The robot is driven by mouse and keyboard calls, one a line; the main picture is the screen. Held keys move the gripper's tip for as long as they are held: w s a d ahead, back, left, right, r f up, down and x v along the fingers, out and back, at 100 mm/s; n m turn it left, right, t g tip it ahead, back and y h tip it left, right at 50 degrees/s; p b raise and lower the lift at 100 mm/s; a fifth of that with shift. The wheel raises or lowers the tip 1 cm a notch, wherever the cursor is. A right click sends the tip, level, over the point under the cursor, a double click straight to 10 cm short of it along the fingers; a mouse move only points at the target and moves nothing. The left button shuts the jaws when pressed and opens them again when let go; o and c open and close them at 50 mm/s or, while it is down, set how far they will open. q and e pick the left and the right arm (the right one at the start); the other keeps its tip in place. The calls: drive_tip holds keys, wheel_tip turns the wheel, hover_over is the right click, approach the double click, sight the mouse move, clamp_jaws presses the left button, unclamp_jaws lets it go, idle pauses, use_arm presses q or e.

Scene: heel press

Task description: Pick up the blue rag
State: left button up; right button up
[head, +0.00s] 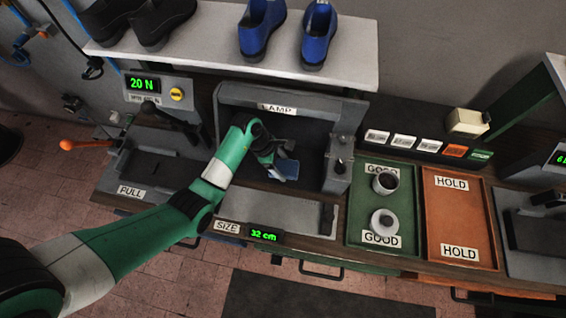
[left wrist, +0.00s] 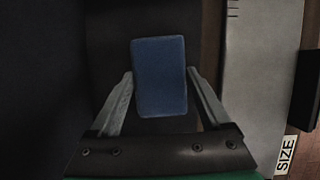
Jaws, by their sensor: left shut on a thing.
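The blue rag (left wrist: 161,78) is a small flat rectangular piece between the two fingers of my left gripper (left wrist: 160,88) in the left wrist view. The gripper is shut on it, with one finger at each side. In the head view the left gripper (head: 277,160) is in the mouth of the dark box labelled LAMP, and the rag (head: 287,170) shows as a small blue patch at its tip. Whether the rag touches the surface below is hard to tell. My right gripper is not in view.
The lamp box (head: 232,93) surrounds the left gripper at back and sides. A grey block with a knob (head: 338,165) stands close right. The SIZE gauge (head: 300,213) lies in front. The green tray (head: 365,223) holds two round pieces; the orange HOLD tray (head: 455,218) is empty.

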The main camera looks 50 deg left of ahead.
sight(288, 168)
use_arm(q)
drive_tip(key=shift+r, duration=0.1)
wheel_tip(288, 168, up, 4)
drive_tip(key=shift+r+p, duration=0.15)
drive_tip(key=shift+p, duration=0.65)
drive_tip(key=s+d+r+p, duration=0.6)
drive_tip(key=s+r, duration=0.3)
drive_tip(key=s, duration=0.2)
drive_tip(key=shift+s+d, duration=0.4)
drive_tip(key=shift+d, duration=0.35)
